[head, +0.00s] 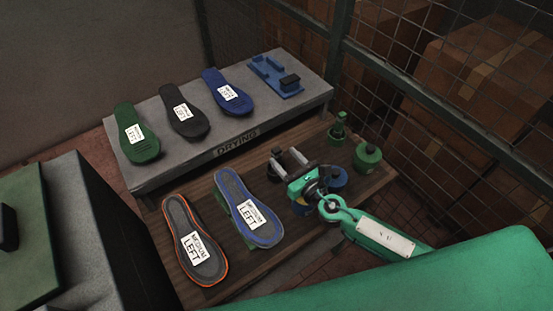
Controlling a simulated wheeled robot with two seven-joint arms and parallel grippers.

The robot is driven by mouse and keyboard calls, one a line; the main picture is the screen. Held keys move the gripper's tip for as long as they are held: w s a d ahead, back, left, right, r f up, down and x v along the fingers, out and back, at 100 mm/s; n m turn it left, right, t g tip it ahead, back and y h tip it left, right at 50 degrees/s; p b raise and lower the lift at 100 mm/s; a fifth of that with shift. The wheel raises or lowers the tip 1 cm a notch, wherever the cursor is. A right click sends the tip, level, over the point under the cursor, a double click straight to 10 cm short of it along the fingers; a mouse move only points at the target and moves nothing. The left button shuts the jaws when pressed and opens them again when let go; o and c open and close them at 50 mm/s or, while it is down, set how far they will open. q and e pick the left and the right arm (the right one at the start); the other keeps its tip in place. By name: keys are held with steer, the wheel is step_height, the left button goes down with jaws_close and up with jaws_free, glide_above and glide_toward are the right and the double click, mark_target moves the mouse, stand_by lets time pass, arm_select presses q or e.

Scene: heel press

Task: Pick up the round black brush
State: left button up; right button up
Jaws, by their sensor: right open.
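A small dark, round-topped thing (276,153), which looks like the round black brush, stands on the wooden bench at the far side of my right gripper. The gripper's fingers partly cover it and its base, so its full shape is hidden. My right gripper (288,162) is open, with its two grey fingers spread close to this dark thing. I cannot tell whether they touch it or are around it. My left gripper is not in view.
Green pots (367,157) and blue pots (333,177) stand close around my right gripper. Two soles (195,245) lie on the wooden bench (228,288). A grey drying rack (165,175) holds several soles and a blue tray (268,73). Wire mesh (450,90) stands behind.

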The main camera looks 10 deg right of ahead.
mark_target(274, 148)
steer(key=shift+f+p+x, duration=0.2)
steer(key=shift+p+x, duration=0.1)
steer(key=shift+x, duration=1.45)
steer(key=shift+f+p+x, duration=0.25)
steer(key=shift+x, duration=1.5)
steer(key=c, duration=1.1)
steer(key=shift+r, duration=0.1)
